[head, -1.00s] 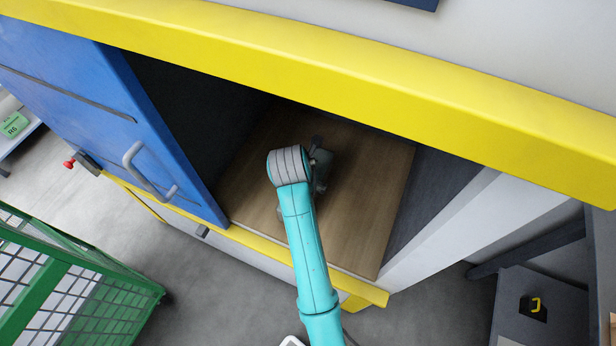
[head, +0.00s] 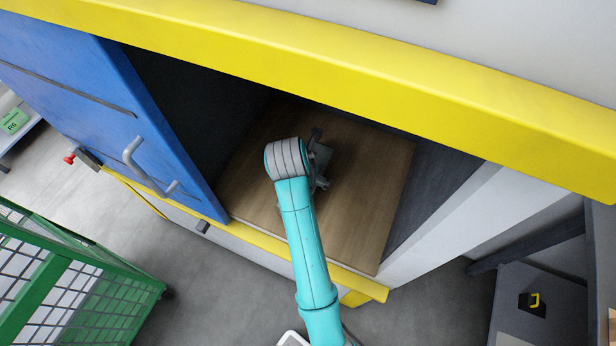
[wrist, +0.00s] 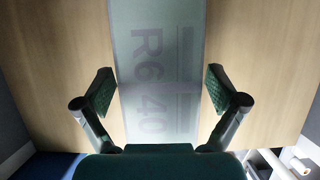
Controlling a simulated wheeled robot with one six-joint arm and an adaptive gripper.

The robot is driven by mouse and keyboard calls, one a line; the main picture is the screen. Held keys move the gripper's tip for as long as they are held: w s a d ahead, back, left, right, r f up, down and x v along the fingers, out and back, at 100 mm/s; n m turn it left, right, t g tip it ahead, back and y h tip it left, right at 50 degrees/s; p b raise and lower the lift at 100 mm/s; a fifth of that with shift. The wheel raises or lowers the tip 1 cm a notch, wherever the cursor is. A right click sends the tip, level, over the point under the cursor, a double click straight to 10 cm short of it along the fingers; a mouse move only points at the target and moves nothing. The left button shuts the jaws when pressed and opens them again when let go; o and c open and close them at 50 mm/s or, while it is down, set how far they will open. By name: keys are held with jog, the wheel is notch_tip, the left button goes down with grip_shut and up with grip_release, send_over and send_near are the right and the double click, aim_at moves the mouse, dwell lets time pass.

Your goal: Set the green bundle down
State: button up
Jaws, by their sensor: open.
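A pale grey-green bundle (wrist: 160,45) marked "R6 40" lies flat on the wooden board (wrist: 245,60) in the wrist view, running away from me. My gripper (wrist: 158,82) is open, with one finger on each side of the bundle and a gap showing between each finger and its edges. In the head view my gripper (head: 320,166) is inside the open bay, over the wooden board (head: 365,215). My arm hides much of the area below it there, so I cannot clearly make out the bundle.
A yellow beam (head: 330,80) crosses above the bay. A blue door (head: 110,120) with a grey handle stands at its left. A green mesh cart (head: 70,285) is at lower left. Another green bundle (head: 14,121) lies at far left. Bare board shows right of my gripper.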

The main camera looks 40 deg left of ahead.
jog(key=v, duration=1)
jog(key=shift+r, duration=0.15)
jog(key=shift+s, duration=0.15)
